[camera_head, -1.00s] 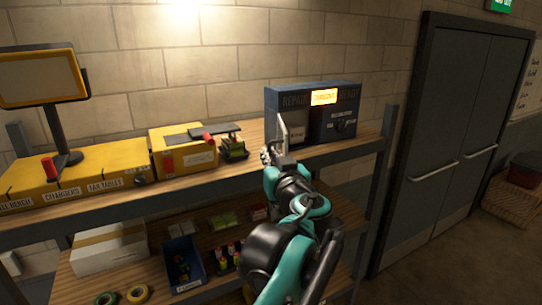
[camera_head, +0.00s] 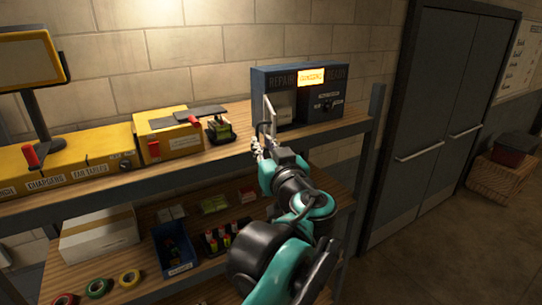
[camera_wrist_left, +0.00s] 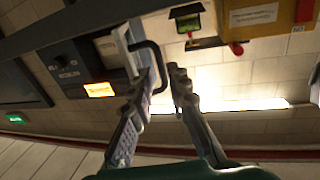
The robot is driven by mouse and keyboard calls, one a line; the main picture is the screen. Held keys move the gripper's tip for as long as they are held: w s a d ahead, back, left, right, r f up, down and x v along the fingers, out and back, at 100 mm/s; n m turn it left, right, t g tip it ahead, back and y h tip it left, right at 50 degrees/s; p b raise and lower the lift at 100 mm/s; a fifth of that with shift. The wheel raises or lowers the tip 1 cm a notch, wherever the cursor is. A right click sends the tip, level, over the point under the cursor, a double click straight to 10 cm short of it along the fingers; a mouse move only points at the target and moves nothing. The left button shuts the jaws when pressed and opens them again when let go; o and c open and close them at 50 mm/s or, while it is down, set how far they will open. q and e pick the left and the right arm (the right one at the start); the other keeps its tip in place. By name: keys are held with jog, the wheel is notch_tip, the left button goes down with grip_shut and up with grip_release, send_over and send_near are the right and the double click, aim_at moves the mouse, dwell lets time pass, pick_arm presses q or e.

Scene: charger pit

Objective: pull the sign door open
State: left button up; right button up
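The blue repair station box (camera_head: 335,87) stands on the upper shelf with a lit orange sign (camera_head: 311,77). Its small pale door (camera_head: 270,108) stands out from the left part of the front, partly open. My left gripper (camera_head: 261,146) is at the door's front edge. In the left wrist view the door (camera_wrist_left: 124,50) carries a black bar handle (camera_wrist_left: 158,60). There my left gripper (camera_wrist_left: 162,74) has its fingers spread on either side of the handle, with gaps visible. Whether a finger touches it I cannot tell. My right gripper is not in view.
A yellow case (camera_head: 172,140) and a small green-black item (camera_head: 221,129) sit left of the box on the shelf. The lower shelf (camera_head: 205,280) holds a blue bin (camera_head: 173,246) and tape rolls. A shelf post (camera_head: 370,150) stands right.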

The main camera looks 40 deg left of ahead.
pick_arm(q)
jog(key=v, duration=0.7)
dwell(0.4)
